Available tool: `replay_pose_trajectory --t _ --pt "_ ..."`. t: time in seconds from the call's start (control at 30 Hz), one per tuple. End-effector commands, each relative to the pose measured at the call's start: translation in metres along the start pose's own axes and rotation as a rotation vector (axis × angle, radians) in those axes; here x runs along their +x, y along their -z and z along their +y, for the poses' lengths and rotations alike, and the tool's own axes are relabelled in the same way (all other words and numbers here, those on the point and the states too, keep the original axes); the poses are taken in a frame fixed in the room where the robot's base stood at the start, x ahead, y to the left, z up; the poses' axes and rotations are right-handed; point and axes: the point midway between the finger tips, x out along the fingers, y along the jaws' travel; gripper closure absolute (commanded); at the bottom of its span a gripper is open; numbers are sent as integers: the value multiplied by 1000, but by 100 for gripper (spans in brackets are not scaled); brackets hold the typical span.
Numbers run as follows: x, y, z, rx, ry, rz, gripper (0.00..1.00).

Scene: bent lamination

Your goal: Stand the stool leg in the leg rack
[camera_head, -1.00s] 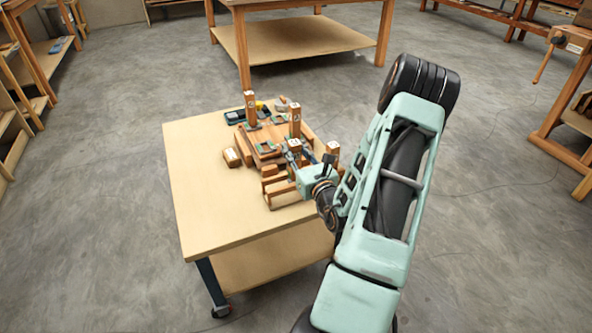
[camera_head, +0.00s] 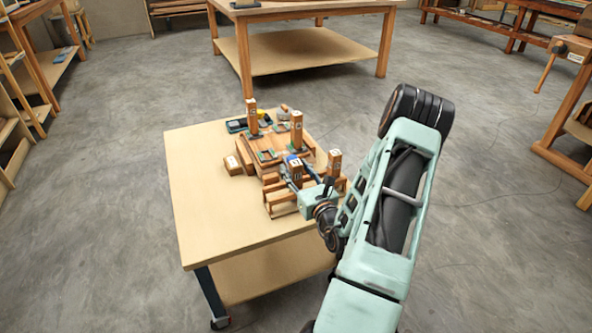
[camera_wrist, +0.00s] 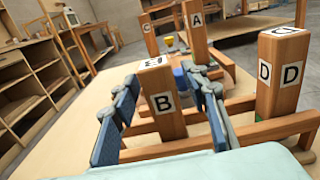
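Stool leg B (camera_wrist: 163,98) is a square wooden post, upright at the near side of the wooden rack (camera_head: 283,208). It also shows in the head view (camera_head: 295,170). My gripper (camera_wrist: 162,78) has one finger on each side of leg B and appears shut on it near the fingertips. The foot of leg B is partly hidden by the rack bars, so I cannot tell how deep it sits. Leg D (camera_wrist: 279,75) stands upright to the right. Leg A (camera_wrist: 196,30) and leg C (camera_wrist: 150,38) stand upright farther back.
The rack is on a light wooden table (camera_head: 205,215). A small wooden block (camera_head: 233,165) lies left of the rack, and dark and yellow items (camera_head: 240,124) lie behind. The table's left and front parts are clear.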

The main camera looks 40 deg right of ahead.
Motion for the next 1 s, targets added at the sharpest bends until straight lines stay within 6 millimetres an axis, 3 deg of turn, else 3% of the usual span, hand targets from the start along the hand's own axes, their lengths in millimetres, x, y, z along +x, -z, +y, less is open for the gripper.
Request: replay_pose_trajectory --t 0.33,0.8,1.0 --pt "-5 -4 0 0 1 1 59" --pt "-98 -4 0 3 2 3 59" --pt "-118 -4 0 1 1 0 59"
